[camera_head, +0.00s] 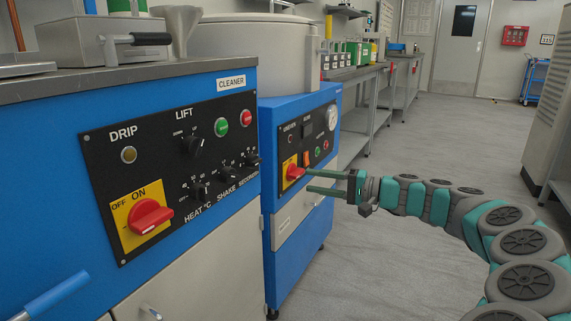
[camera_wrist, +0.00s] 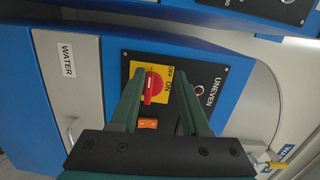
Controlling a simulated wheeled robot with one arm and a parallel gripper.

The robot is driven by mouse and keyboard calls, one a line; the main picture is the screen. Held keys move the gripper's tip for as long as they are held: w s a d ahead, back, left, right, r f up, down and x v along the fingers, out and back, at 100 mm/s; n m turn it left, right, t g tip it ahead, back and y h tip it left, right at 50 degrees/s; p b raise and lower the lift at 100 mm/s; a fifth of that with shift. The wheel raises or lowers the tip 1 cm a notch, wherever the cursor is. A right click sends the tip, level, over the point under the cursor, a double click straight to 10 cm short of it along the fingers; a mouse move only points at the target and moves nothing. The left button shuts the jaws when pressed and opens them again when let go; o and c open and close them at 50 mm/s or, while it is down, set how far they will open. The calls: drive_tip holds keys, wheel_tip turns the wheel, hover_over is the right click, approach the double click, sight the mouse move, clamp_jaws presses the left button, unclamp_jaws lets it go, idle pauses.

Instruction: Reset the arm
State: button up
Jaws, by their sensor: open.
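My arm (camera_head: 505,235) reaches in from the right in the head view, curving along in teal and grey links. My gripper (camera_head: 310,181) is open, its two green fingers pointing left at the control panel (camera_head: 311,142) of the rear blue machine. The upper fingertip is close to the red rotary switch (camera_head: 293,172) on its yellow plate; I cannot tell whether they touch. In the wrist view, the red switch (camera_wrist: 153,88) shows between the open fingers of my gripper (camera_wrist: 163,82), with nothing held.
The blue cleaner machine (camera_head: 70,180) stands close at the left, with its own red switch (camera_head: 149,216). An orange rocker switch (camera_wrist: 148,124) sits beside the red switch in the wrist view. Grey floor (camera_head: 400,260) is open, and a grey cabinet (camera_head: 545,110) stands at the right.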

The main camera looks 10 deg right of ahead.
drive_tip(key=s+a+r+n+g, duration=0.3)
drive_tip(key=s+a+g, duration=0.1)
drive_tip(key=s+a, duration=0.4)
drive_tip(key=s+a+f+n+g+h, duration=0.25)
drive_tip(key=s+a, duration=0.25)
drive_tip(key=s, duration=0.4)
drive_tip(key=s+a+f+n+g+h, duration=0.25)
drive_tip(key=s+a, duration=0.25)
drive_tip(key=s, duration=0.3)
drive_tip(key=s+d+f+m+g+h, duration=0.1)
drive_tip(key=s+d+f+h, duration=0.5)
drive_tip(key=s, duration=0.5)
drive_tip(key=s+d+f+m+g+h, duration=0.1)
drive_tip(key=s+d+f+h, duration=0.3)
drive_tip(key=s+d+f, duration=0.5)
wheel_tip(320, 180, up, 14)
drive_tip(key=s+p, duration=0.2)
drive_tip(key=p, duration=1.2)
drive_tip(key=shift+d+r, duration=0.15)
drive_tip(key=shift+d, duration=0.25)
drive_tip(key=shift+s, duration=0.1)
